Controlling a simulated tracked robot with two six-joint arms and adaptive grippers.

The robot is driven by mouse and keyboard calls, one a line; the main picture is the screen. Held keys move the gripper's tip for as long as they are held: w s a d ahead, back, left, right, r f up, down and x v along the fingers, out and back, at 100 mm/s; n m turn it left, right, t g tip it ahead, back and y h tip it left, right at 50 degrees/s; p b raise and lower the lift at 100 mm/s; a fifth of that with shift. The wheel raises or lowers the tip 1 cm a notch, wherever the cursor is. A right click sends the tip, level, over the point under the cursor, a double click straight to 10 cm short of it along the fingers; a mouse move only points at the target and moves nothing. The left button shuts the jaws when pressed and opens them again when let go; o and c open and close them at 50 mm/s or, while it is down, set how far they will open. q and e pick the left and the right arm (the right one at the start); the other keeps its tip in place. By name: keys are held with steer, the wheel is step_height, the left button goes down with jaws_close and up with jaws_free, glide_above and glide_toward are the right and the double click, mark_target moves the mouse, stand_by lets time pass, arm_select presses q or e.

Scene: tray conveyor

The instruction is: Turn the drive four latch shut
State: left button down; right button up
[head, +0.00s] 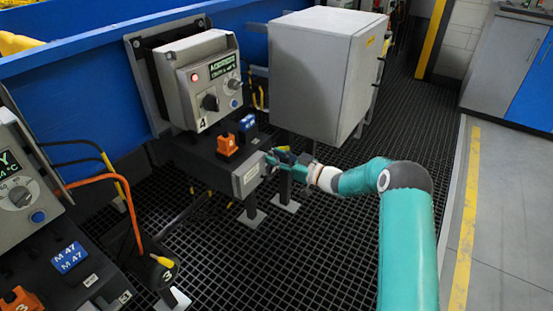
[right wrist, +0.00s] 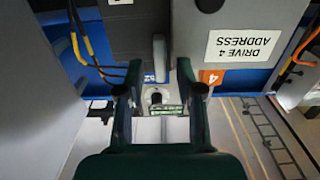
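The drive four unit (head: 204,80) is a grey box with a lit display, a red lamp and a black knob marked 4. A black box (head: 215,155) with an orange tag (head: 227,145) sits below it. In the right wrist view, a small grey upright lever (right wrist: 159,58), which looks like the latch, stands beside a panel labelled DRIVE 4 ADDRESS (right wrist: 243,45). My right gripper (head: 272,160) is at the black box's right end; its fingers (right wrist: 159,80) are open, one on each side of the lever's line. Contact cannot be told. My left gripper is out of view.
A large grey cabinet (head: 318,75) stands close behind my right gripper. A blue rail (head: 85,75) runs along the back. Another drive unit (head: 20,190) with an orange cable (head: 130,205) is at the left. Open grating (head: 330,250) lies in front.

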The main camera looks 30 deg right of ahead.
steer(key=shift+w, duration=0.15)
steer(key=shift+c, duration=0.3)
jaws_close()
steer(key=shift+s+a+f+n+b, duration=0.1)
steer(key=shift+a+f+n+b, duration=0.2)
steer(key=shift+n+b, duration=2.9)
steer(key=shift+s+a+f+n+b, duration=0.15)
steer(key=shift+f+n+b, duration=0.1)
steer(key=shift+n+b, duration=2.9)
steer(key=shift+s+a+f+n+b, duration=0.1)
steer(key=shift+a+f+n+b, duration=0.2)
steer(key=shift+n+b, duration=2.9)
steer(key=shift+m+b, duration=0.35)
steer(key=shift+b, duration=0.1)
